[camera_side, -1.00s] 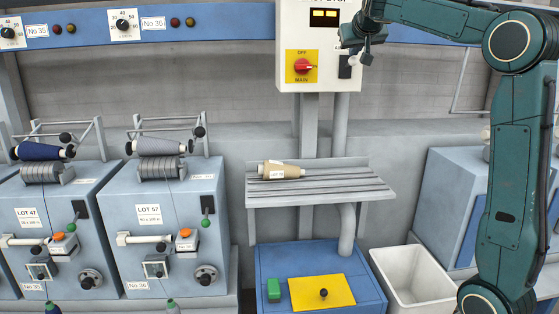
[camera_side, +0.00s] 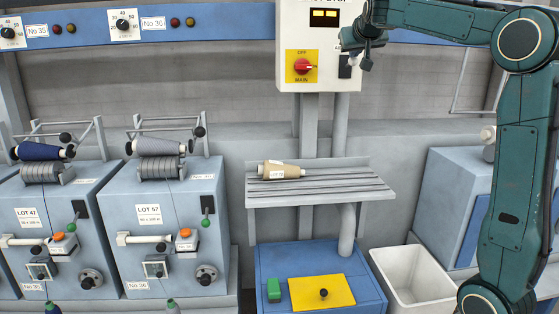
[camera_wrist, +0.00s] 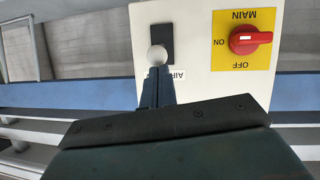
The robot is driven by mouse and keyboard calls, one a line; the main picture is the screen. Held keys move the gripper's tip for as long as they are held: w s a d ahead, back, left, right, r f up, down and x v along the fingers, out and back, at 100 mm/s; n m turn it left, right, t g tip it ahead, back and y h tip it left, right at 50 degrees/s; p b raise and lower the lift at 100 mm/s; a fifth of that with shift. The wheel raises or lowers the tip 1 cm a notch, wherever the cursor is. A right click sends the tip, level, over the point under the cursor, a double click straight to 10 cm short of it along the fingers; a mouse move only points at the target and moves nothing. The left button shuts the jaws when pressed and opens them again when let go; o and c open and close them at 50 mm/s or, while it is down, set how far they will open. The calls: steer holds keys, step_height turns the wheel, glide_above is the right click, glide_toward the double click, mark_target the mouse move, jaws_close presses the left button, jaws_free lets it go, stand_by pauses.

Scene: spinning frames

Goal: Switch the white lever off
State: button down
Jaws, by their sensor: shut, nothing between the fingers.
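The white lever's round white knob (camera_wrist: 157,55) stands out in front of a black switch plate (camera_wrist: 161,38) on the white control panel (camera_wrist: 190,60). In the wrist view, which shows the panel upside down, the knob overlaps the plate's edge nearest the partly covered "AIR" label (camera_wrist: 177,74). My gripper (camera_wrist: 157,72) is shut and empty, its fingertips right by the knob; I cannot tell whether they touch. In the side view, my gripper (camera_side: 366,66) is in front of the panel's right edge, beside the black plate (camera_side: 345,68), with the knob (camera_side: 352,60) partly hidden.
A red rotary MAIN switch (camera_side: 303,67) on a yellow plate sits left of the lever. A blue rail (camera_side: 220,28) runs behind. Below are a slatted shelf (camera_side: 320,185) with a tan cone (camera_side: 283,171) and a white bin (camera_side: 415,275). Spinning machines (camera_side: 160,225) stand at left.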

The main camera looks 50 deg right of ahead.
mark_target(353, 65)
steer(key=shift+s+a+f+t+h, duration=0.1)
steer(key=shift+a+f+t+h, duration=0.05)
steer(key=shift+f+t+h, duration=0.2)
steer(key=shift+s+a+f+t+h, duration=0.15)
steer(key=shift+f+h, duration=0.1)
steer(key=shift+f, duration=0.15)
stand_by(0.8)
steer(key=shift+f+h, duration=0.2)
steer(key=shift+h, duration=0.1)
steer(key=shift+s+a+f+t+h, duration=0.1)
steer(key=shift+f+t+h, duration=0.6)
steer(key=shift+t+h, duration=0.35)
steer(key=shift+f, duration=0.4)
steer(key=shift+s+f, duration=0.1)
steer(key=shift+f, duration=0.5)
steer(key=shift+a+r, duration=0.1)
steer(key=shift+a, duration=0.05)
